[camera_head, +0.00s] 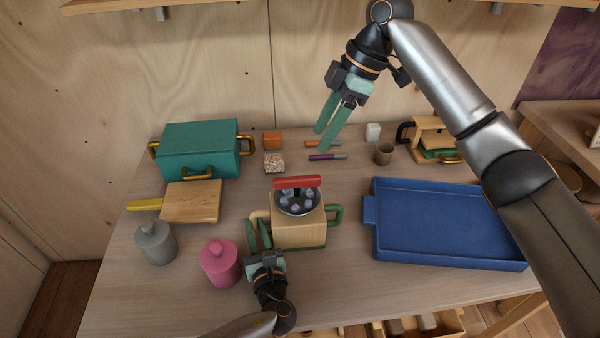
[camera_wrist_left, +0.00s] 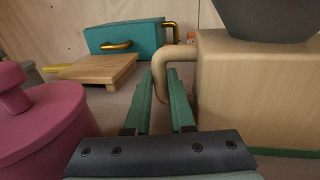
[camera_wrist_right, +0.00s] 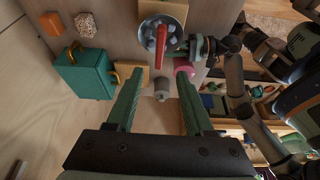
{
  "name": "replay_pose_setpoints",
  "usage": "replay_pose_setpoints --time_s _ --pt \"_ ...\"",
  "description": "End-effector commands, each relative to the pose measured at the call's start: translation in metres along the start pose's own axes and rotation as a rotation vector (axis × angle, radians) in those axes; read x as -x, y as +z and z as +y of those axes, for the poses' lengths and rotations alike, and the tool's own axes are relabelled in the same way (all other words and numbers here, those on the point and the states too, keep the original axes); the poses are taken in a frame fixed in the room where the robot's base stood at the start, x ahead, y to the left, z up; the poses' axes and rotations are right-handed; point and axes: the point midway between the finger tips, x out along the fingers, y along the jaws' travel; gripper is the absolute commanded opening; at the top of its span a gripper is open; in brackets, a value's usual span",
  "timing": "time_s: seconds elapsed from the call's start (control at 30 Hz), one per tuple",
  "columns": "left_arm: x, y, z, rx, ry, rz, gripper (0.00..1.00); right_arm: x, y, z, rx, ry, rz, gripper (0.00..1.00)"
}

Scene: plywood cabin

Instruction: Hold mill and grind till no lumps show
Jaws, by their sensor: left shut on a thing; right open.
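The mill (camera_head: 297,234) is a pale wooden box with a dark round hopper on top. Several grey lumps (camera_head: 290,205) show in the hopper. A red crank handle (camera_head: 297,182) lies across above it; it also shows in the right wrist view (camera_wrist_right: 164,42). The mill has a beige side handle (camera_wrist_left: 180,54) on the left and a green one (camera_head: 338,214) on the right. My left gripper (camera_head: 258,233) is shut on the beige handle. My right gripper (camera_head: 322,140) is open and empty, raised beyond and above the mill.
A blue tray (camera_head: 372,248) lies right of the mill. A teal box (camera_head: 198,150), a cutting board (camera_head: 192,202), a grey canister (camera_head: 155,244) and a pink canister (camera_head: 219,265) are left.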

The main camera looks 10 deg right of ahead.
Motion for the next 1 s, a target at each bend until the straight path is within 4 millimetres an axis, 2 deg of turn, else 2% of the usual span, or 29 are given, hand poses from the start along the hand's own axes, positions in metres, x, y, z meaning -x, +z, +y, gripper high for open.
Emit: replay_pose_setpoints --time_s 0.17,0.6,0.8,1.0 --pt "0.001 0.0 -0.001 0.001 -0.002 0.001 0.0 -0.017 -0.001 -0.001 0.015 -0.004 -0.007 0.53" --pt "0.001 0.0 -0.001 0.001 -0.003 0.001 0.0 -0.099 0.0 -0.001 0.011 -0.003 -0.006 0.53" --pt "0.001 0.0 -0.001 0.0 -0.003 0.001 0.0 -0.116 -0.001 0.0 0.012 -0.001 -0.004 0.53" --pt "0.001 0.0 -0.001 0.0 -0.003 0.001 0.0 -0.118 -0.001 0.0 0.012 0.0 -0.004 0.53"
